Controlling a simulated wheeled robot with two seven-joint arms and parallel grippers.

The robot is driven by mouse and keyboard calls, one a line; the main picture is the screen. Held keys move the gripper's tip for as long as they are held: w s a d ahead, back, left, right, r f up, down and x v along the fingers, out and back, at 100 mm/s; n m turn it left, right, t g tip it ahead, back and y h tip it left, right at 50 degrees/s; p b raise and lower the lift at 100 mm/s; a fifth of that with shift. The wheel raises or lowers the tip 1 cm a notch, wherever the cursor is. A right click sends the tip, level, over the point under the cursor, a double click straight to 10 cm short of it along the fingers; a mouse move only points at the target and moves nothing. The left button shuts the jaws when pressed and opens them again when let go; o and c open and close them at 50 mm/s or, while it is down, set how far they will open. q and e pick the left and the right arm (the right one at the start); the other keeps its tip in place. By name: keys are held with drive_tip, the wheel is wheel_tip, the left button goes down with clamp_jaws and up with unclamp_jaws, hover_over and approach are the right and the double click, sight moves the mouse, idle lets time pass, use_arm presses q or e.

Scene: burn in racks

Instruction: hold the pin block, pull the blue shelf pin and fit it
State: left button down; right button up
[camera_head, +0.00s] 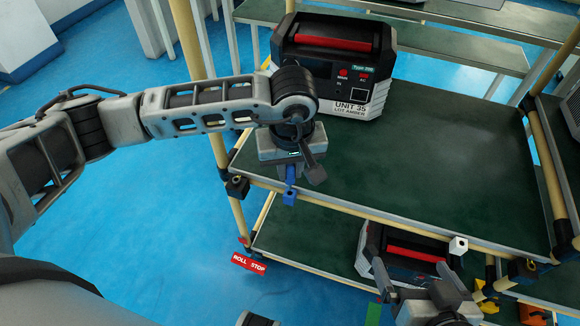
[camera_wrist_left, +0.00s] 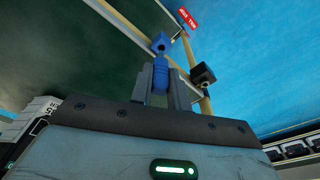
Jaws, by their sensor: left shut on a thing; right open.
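My left gripper (camera_head: 291,174) is at the near edge of the upper shelf, shut on the blue shelf pin (camera_head: 291,174). In the left wrist view the blue pin (camera_wrist_left: 160,78) stands between the two dark fingers. A small blue block (camera_head: 289,198) sits on the shelf's front rail just past the fingertips; it also shows in the left wrist view (camera_wrist_left: 161,43). Whether the pin touches that block I cannot tell. My right gripper (camera_head: 418,278) is open, low at the bottom right. A small white block (camera_head: 458,245) sits on the front rail above its right finger.
A black unit with a red handle (camera_head: 335,75) stands on the green upper shelf (camera_head: 450,160); a similar unit (camera_head: 405,248) is on the lower shelf. Black connectors (camera_head: 237,187) and tan posts frame the rack. A red tag (camera_head: 249,263) hangs at lower left. Yellow parts (camera_head: 487,290) lie at lower right.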

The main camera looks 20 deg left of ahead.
sight(290, 182)
use_arm(q)
drive_tip(key=shift+f+b, duration=1.95)
drive_tip(key=shift+b, duration=0.1)
drive_tip(key=c, duration=1.3)
unclamp_jaws()
drive_tip(key=shift+o, duration=0.2)
